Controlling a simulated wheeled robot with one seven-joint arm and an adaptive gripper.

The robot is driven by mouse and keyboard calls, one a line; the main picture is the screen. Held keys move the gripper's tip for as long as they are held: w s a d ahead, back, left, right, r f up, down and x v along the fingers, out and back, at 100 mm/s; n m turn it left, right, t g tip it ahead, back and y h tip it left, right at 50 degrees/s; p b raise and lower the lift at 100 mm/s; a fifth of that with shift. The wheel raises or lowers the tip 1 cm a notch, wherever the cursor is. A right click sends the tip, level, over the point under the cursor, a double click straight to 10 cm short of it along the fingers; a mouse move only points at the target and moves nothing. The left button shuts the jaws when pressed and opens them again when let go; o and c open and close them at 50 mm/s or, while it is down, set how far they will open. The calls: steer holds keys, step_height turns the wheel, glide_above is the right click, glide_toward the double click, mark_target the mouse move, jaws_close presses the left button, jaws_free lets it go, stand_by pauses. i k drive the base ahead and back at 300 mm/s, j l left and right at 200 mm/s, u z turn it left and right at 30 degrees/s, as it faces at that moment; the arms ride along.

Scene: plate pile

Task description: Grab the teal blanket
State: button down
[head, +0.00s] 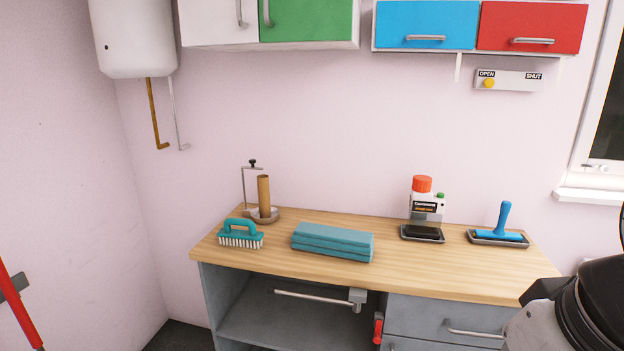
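The teal blanket (332,241) lies folded in flat layers on the wooden worktop (450,268), a little left of its middle and near the front edge. Nothing lies on top of it. The dark and light grey part at the lower right is my own arm. My gripper's fingers do not show, so I cannot see whether they are open or shut. The arm part is well to the right of the blanket and apart from it.
A teal brush (241,234) and a paper-roll holder (262,205) stand left of the blanket. Cabinets (426,25) hang above. A rail (315,297) crosses the open shelf below.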

mark_target(342, 243)
steer(key=i+u, duration=0.15)
steer(key=i, duration=0.5)
steer(key=i+l+u, duration=0.15)
steer(key=i, duration=0.55)
